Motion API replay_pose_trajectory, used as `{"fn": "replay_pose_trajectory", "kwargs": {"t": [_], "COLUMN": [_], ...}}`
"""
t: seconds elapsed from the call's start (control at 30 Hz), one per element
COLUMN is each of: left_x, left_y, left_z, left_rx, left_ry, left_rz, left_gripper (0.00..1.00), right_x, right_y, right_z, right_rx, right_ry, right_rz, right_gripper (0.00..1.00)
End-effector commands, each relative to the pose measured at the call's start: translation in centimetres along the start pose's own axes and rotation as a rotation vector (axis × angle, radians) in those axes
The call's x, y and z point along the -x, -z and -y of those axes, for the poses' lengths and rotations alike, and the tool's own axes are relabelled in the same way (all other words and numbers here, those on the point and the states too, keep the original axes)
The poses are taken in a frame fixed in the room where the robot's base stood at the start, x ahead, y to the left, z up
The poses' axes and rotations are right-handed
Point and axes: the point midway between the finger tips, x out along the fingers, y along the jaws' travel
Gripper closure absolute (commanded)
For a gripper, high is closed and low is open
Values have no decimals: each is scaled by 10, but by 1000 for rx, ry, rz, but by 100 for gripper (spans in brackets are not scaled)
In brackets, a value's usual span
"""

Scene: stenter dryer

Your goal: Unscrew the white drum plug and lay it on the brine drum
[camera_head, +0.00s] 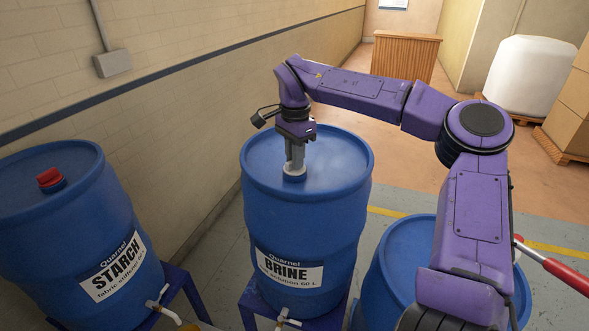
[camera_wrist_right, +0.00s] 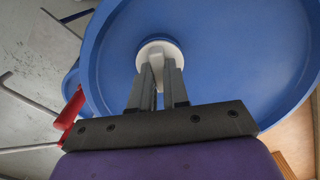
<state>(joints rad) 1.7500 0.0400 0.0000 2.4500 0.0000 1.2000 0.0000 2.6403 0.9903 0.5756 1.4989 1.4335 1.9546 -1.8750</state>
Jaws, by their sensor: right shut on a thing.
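The blue brine drum (camera_head: 262,215) stands upright in the middle of the head view, with a label reading BRINE. My right gripper (camera_head: 294,170) points down over the left part of its lid and is shut on the white drum plug (camera_wrist_right: 160,52). In the right wrist view the fingers (camera_wrist_right: 158,75) grip a raised rib of the round plug, at the drum's blue lid (camera_wrist_right: 230,60). In the head view the plug (camera_head: 294,175) is mostly hidden below the fingers. I cannot tell whether its threads are still engaged. My left gripper is not in view.
A blue starch drum (camera_head: 75,225) with a red plug (camera_head: 50,178) stands at the left. Another blue drum (camera_head: 395,262) is partly hidden behind my right arm. A red-handled tool (camera_head: 560,272) is at the right edge. The wall runs close behind the drums.

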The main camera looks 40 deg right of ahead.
Motion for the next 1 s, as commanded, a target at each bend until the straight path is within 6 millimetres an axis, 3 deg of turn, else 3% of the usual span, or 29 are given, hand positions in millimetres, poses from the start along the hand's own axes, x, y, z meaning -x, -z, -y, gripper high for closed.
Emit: {"fn": "replay_pose_trajectory", "kwargs": {"t": [0.1, 0.37, 0.63, 0.87, 0.9, 1.0], "left_x": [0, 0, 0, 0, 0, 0], "left_y": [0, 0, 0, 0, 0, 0], "left_z": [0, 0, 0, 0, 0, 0], "left_rx": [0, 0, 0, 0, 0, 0], "left_ry": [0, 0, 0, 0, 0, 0], "left_rz": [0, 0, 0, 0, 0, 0], "left_gripper": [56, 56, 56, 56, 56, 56], "right_x": [0, 0, 0, 0, 0, 0], "right_y": [0, 0, 0, 0, 0, 0], "right_z": [0, 0, 0, 0, 0, 0], "right_rx": [114, 132, 528, 575, 575, 574], "right_ry": [0, 0, 0, 0, 0, 0], "right_rz": [-1, 0, 0, 0, 0, 0], "right_gripper": [100, 100, 100, 100, 82, 55]}}
